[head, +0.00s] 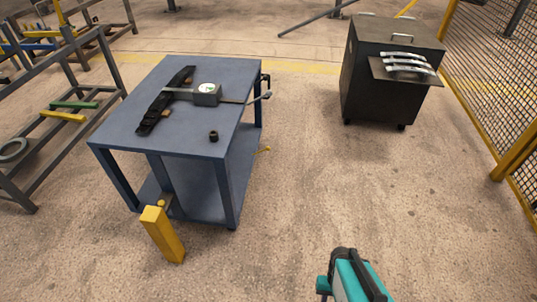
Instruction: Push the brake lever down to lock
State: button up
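No part is clearly marked as the brake lever. A small yellow lever-like piece (264,149) sticks out low at the right side of the blue-grey table (235,125); its angle is too small to read. A grey rod with a rounded end (262,96) juts past the table's right edge beside a dark bracket. A teal and black part of my arm shows at the bottom edge, well apart from the table. No gripper fingers are visible.
On the table lie a black leaf spring (155,112), a grey gauge box (207,95) and a small dark cylinder (213,135). A dark cabinet (385,85) with curved metal bars stands back right, before yellow mesh fencing (490,80). Racks (60,90) stand left. The floor between table and cabinet is clear.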

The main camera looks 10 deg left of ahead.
aim_at(267, 149)
jog(key=k, duration=0.4)
jog(key=u, duration=0.5)
jog(key=i, duration=1.1)
jog(key=z, duration=1.6)
jog(key=k, duration=0.1)
jog(key=u, duration=3.05)
